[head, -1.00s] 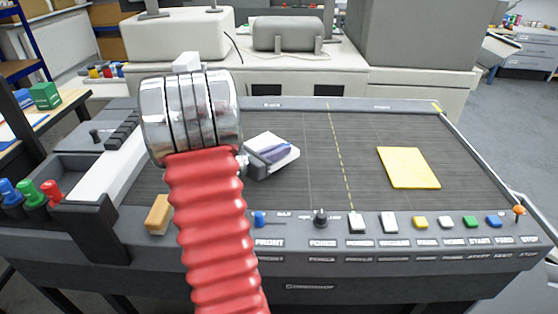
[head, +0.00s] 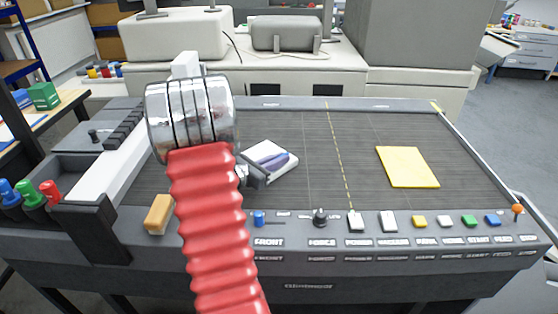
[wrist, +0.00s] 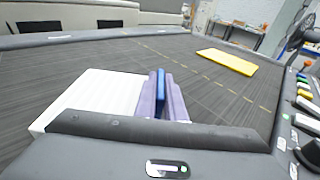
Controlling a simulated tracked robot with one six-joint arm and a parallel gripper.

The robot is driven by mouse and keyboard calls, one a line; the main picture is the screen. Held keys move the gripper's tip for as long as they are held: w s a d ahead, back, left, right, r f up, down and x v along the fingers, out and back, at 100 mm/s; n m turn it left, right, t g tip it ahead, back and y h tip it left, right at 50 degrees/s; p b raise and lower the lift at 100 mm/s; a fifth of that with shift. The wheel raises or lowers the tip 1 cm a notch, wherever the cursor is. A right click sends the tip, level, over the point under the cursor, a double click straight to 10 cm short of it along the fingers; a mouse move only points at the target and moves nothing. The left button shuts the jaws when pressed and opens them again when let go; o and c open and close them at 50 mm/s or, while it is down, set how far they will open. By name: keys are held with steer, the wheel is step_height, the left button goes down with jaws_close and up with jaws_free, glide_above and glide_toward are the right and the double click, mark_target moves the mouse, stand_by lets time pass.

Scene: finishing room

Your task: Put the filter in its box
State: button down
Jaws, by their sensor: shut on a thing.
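My gripper (head: 277,163) is at the left of the dark belt table, its lavender fingers (wrist: 176,102) shut around a narrow blue part (wrist: 160,95). A white, finely ribbed flat piece, which I take to be the filter (wrist: 88,98), lies beside and behind the fingers; it also shows in the head view (head: 286,169). How the blue part joins it is hidden by the dark gripper bar. Whether the white piece touches the belt, I cannot tell. No box for it can be made out for sure.
A flat yellow square (head: 407,167) lies on the right of the belt (head: 320,150). A row of buttons and knobs (head: 420,221) lines the front edge. An orange block (head: 159,214) sits at the front left. The middle of the belt is clear.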

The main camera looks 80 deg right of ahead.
steer(key=c, duration=1.8)
jaws_free()
steer(key=shift+f, duration=0.1)
steer(key=shift+c, duration=0.2)
steer(key=shift+w, duration=0.1)
steer(key=v, duration=1.2)
